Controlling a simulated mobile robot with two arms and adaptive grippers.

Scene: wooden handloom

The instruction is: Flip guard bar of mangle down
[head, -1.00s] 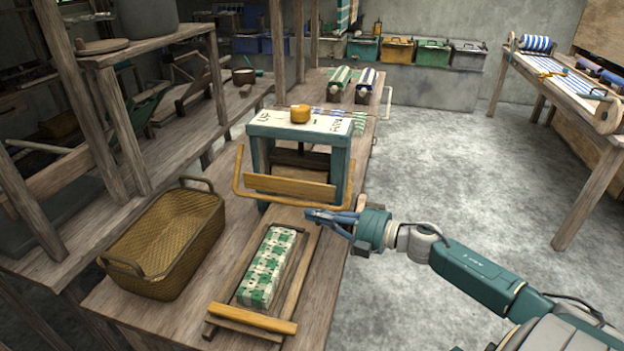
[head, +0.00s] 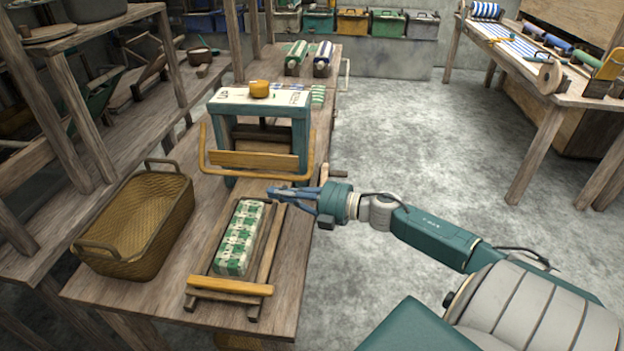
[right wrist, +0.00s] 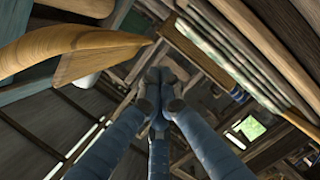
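The mangle (head: 218,130) is a teal frame with a white top, standing on the wooden bench. Its guard bar (head: 255,175), a yellow-brown wooden U, hangs across the front with its side arms upward. A flat wooden board (head: 253,160) sits just behind the bar. My right gripper (head: 270,191) is in front of and just below the bar's right part, apart from it. In the right wrist view its blue fingertips (right wrist: 160,82) come together with nothing between them. A curved wooden piece (right wrist: 65,45), apparently the bar, fills that view's upper left. My left gripper is out of view.
A green-and-white checked cloth (head: 243,237) lies on a wooden rack (head: 230,287) near my right gripper. A woven basket (head: 135,225) stands to the left. A yellow round object (head: 259,88) sits on the mangle's top. The floor at right is open.

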